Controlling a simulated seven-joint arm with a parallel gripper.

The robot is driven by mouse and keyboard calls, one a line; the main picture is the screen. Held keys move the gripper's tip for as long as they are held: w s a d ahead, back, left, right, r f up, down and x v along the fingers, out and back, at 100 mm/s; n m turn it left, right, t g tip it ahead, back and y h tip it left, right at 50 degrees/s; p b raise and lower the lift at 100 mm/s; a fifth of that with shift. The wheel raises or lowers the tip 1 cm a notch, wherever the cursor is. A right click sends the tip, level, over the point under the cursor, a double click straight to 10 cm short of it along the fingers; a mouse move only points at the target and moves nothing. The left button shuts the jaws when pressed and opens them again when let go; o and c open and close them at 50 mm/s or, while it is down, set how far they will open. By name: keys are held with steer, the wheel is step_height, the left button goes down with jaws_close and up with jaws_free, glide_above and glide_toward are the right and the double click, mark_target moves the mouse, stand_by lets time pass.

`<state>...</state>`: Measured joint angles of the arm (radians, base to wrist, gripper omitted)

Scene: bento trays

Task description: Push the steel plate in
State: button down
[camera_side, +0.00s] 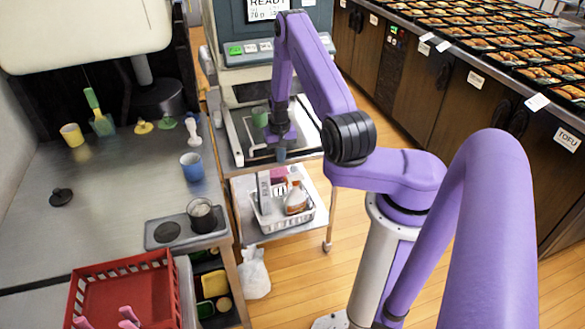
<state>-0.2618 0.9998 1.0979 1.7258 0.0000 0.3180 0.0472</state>
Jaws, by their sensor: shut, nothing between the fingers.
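A flat grey steel plate (240,144) with a pale frame lies at the front of the machine, over the top of the cart. I cannot tell whether the fingertips touch the plate. My purple arm hides the plate's right part.
The machine (262,56) with a "READY" screen stands behind the cart. A white basket (268,220) with bottles sits on the cart's lower shelf. At left, a counter (110,190) holds a blue cup (191,166), a metal cup (201,214) and a red crate (150,262).

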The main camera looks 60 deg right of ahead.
step_height(320, 180, up, 7)
steer(key=s+a, duration=0.1)
steer(key=shift+s+a, duration=0.3)
steer(key=shift+s, duration=0.05)
stand_by(0.9)
